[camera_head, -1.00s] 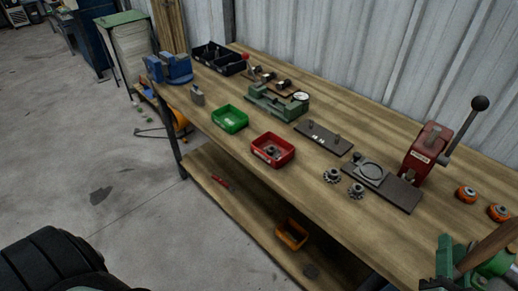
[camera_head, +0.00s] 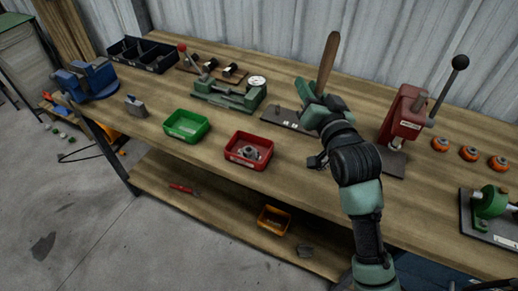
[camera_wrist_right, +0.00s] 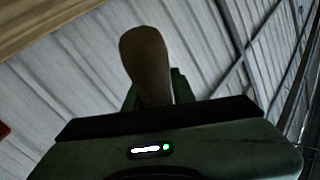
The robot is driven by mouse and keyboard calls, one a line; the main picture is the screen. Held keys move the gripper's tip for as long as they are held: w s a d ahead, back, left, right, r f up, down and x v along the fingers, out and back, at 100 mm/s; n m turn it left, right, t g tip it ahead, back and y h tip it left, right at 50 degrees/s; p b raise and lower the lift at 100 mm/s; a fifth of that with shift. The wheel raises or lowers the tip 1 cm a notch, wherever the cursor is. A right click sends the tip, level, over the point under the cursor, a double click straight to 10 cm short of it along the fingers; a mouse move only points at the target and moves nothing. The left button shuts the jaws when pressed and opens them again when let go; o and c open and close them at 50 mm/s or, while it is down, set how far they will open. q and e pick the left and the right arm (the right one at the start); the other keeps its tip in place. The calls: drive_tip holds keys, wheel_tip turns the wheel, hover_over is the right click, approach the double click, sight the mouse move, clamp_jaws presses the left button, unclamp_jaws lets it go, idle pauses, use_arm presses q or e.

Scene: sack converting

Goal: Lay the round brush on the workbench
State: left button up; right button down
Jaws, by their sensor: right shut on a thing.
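The round brush (camera_head: 328,62) shows as a brown wooden handle pointing up. Its bristle end cannot be made out in the head view. My right gripper (camera_head: 317,97) is shut on it and holds it above the middle of the workbench (camera_head: 430,205). In the right wrist view the handle (camera_wrist_right: 147,62) stands up from between the jaws, with the wall behind it. My left gripper is not in view.
Under and around my right arm are a dark plate (camera_head: 290,117) and a red lever press (camera_head: 403,115). A red bin (camera_head: 240,161), a green bin (camera_head: 174,133) and a green fixture (camera_head: 222,97) stand to the left. Orange-rimmed parts (camera_head: 468,153) sit right. Bare wood lies along the front.

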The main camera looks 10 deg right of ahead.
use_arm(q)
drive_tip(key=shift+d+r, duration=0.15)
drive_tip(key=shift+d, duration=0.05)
use_arm(e)
drive_tip(key=shift+s+d+f, duration=0.1)
drive_tip(key=shift+f, duration=9.7)
drive_tip(key=c, duration=1.2)
unclamp_jaws()
drive_tip(key=shift+f, duration=0.15)
drive_tip(key=shift+o, duration=0.2)
drive_tip(key=shift+s, duration=0.1)
drive_tip(key=s, duration=0.3)
drive_tip(key=s+b, duration=0.1)
drive_tip(key=s, duration=0.3)
drive_tip(key=s+d, duration=0.1)
drive_tip(key=s, duration=0.2)
drive_tip(key=shift+s, duration=0.3)
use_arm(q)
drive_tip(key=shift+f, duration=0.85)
use_arm(e)
drive_tip(key=shift+s+r, duration=0.2)
drive_tip(key=shift+s, duration=0.4)
